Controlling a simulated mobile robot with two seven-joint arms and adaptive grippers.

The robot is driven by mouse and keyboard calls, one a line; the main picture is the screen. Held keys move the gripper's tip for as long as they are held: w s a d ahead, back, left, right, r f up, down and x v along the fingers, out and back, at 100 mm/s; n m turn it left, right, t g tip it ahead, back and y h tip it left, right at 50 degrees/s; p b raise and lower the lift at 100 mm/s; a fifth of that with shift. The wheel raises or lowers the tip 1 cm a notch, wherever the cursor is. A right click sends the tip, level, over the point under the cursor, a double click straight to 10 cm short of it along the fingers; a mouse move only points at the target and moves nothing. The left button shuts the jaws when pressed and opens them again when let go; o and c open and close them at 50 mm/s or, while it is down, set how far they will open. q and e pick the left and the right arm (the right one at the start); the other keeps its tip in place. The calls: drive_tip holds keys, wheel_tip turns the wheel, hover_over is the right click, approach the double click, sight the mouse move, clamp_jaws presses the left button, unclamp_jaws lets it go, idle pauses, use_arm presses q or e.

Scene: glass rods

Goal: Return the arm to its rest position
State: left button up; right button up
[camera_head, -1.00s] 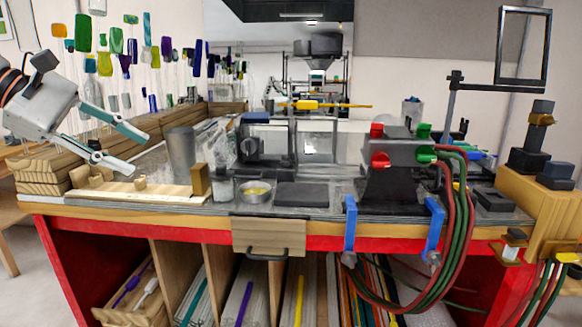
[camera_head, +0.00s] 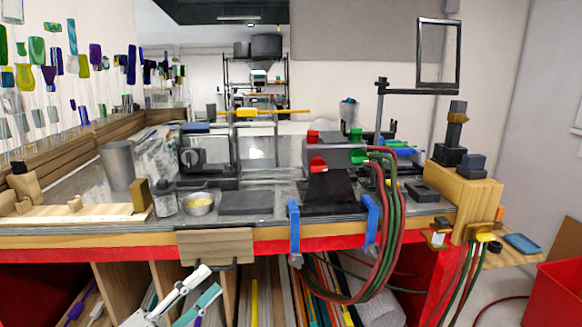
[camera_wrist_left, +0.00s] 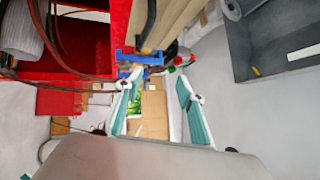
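My left gripper (camera_head: 211,280) is in front of the bench's lower shelves, below the front edge of the worktop. Its two white and teal fingers are apart with nothing between them. The left wrist view also shows the left gripper (camera_wrist_left: 157,80) open and empty, with its fingers spread. My right arm and gripper are in neither view.
The bench's wooden front edge (camera_head: 90,239) and a drawer front (camera_head: 216,246) are just above the left gripper. Hoses (camera_head: 385,225) hang from the torch (camera_head: 335,160) to the right. A red bin (camera_head: 556,293) stands at lower right.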

use_arm(q)
drive_tip(key=s+a+f+n+y, duration=0.1)
drive_tip(key=s+f+n+y, duration=0.25)
drive_tip(key=f+n, duration=0.45)
drive_tip(key=s+a+f+n+y, duration=0.1)
drive_tip(key=s+f+n+y, duration=0.2)
drive_tip(key=f+n+y, duration=0.45)
drive_tip(key=s+f+n+g+p, duration=0.1)
drive_tip(key=s+f+n+g, duration=0.4)
drive_tip(key=s+f, duration=1.1)
wheel_tip(320, 180, down, 3)
drive_tip(key=shift+s+r+n+g+y, duration=0.2)
drive_tip(key=shift+n+g+y, duration=0.15)
drive_tip(key=shift+n, duration=0.6)
